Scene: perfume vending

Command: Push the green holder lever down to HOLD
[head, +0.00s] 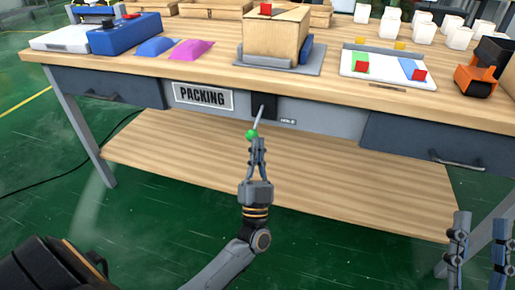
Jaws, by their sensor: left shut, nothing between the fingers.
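The lever is a thin grey rod with a green ball knob (251,135). It comes out of a black plate (264,105) on the packing table's front panel and slants down and slightly left in the picture. A small label (288,121) sits right of the plate, too small to read surely. My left gripper (258,143) is shut and empty, its fingertips right at the knob's lower right side. I cannot tell whether they touch it. My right gripper (482,218) is open and empty at the lower right, its fingers pointing up, away from the lever.
A cardboard box (276,36) stands in a grey tray above the lever. The tabletop also bears a blue device (124,34), a white tray (388,67), an orange tape dispenser (476,80) and several white cubes. A wooden lower shelf (340,190) lies beneath. Drawers flank the panel.

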